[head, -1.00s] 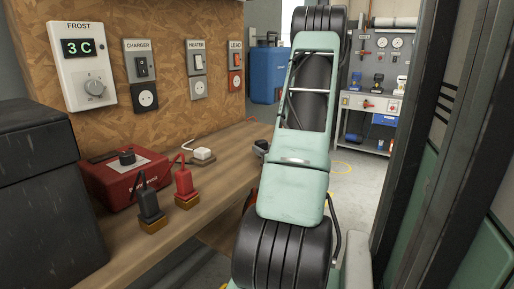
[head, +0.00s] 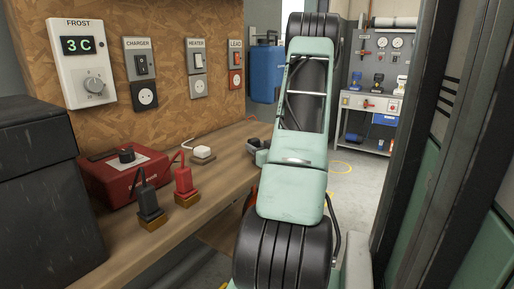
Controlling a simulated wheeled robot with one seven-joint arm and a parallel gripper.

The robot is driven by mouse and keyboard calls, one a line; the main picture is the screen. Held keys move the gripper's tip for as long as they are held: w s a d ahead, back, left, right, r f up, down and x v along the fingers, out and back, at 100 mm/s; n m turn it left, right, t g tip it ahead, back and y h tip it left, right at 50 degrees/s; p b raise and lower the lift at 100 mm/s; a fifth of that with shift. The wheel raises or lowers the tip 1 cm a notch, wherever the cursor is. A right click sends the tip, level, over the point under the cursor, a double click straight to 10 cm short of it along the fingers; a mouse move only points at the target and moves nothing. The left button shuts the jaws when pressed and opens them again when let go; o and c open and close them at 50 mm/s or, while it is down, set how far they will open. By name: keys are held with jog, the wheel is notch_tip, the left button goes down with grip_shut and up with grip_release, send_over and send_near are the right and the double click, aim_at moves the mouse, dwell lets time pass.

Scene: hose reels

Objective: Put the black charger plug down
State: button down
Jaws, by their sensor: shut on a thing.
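My gripper (head: 257,152) shows only in part, just left of my pale green arm and low over the far part of the wooden bench. It is shut on a small dark thing (head: 253,143), which looks like the black charger plug. My arm hides most of the grip, and I cannot tell whether the plug touches the bench. The charger socket (head: 147,95) on the board is empty, below its black switch.
On the bench (head: 228,150) are a white plug (head: 202,154), a red battery box (head: 125,175), and black (head: 148,202) and red (head: 184,181) clamps on wooden blocks. Heater (head: 198,87) and lead (head: 235,80) sockets are on the board. A dark box stands at left.

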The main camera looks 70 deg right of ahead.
jog(key=c, duration=0.9)
grip_release()
jog(key=shift+f, duration=0.1)
jog(key=shift+r+p, duration=0.6)
jog(key=shift+r, duration=0.05)
jog(key=shift+p+v, duration=0.85)
jog(key=shift+v, duration=5.2)
